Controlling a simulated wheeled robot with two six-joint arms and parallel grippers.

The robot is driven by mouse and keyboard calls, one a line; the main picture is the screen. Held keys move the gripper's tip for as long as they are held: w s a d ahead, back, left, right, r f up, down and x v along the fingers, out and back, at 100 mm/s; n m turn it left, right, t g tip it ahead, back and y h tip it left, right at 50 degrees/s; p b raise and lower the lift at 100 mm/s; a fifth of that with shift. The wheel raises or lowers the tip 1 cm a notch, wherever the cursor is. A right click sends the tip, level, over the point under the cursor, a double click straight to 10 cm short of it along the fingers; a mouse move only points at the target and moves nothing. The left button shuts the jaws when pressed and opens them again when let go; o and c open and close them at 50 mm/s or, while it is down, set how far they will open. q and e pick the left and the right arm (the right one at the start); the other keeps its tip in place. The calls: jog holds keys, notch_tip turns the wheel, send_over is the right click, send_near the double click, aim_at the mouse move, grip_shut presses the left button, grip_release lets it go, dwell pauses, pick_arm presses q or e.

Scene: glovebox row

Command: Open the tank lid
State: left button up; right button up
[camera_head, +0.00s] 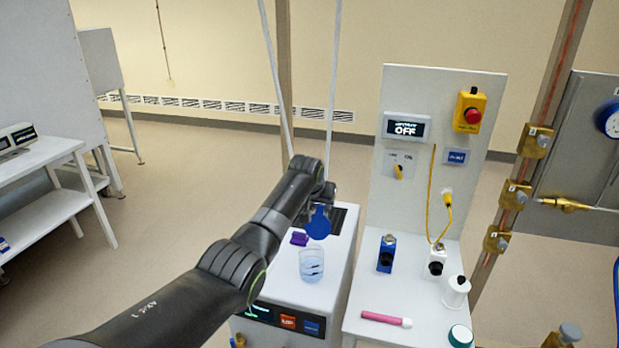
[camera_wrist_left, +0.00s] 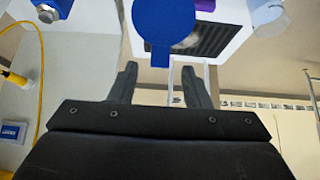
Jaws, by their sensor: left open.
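A round blue disc with a short tab, which looks like the tank lid (camera_head: 318,226), shows over the top of a white cabinet-like unit (camera_head: 339,270), just below my left wrist. In the left wrist view the blue lid (camera_wrist_left: 163,28) is ahead of the fingers, its tab pointing toward the gap between them. I see no contact. My left gripper (camera_wrist_left: 160,88) is open, with nothing between its fingers. In the head view my own wrist mostly hides it (camera_head: 326,193). A dark ribbed grille (camera_wrist_left: 205,38) lies behind the lid. My right gripper is not in view.
A clear beaker (camera_head: 311,265) and a purple piece (camera_head: 299,239) stand close to the lid. On the right, a white bench has a panel (camera_head: 415,150), a pink stick (camera_head: 386,319) and a white spool (camera_head: 456,291).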

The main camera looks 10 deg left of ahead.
pick_arm(q)
jog(key=b+v, duration=0.3)
jog(key=v, duration=1.2)
jog(key=shift+c, duration=0.4)
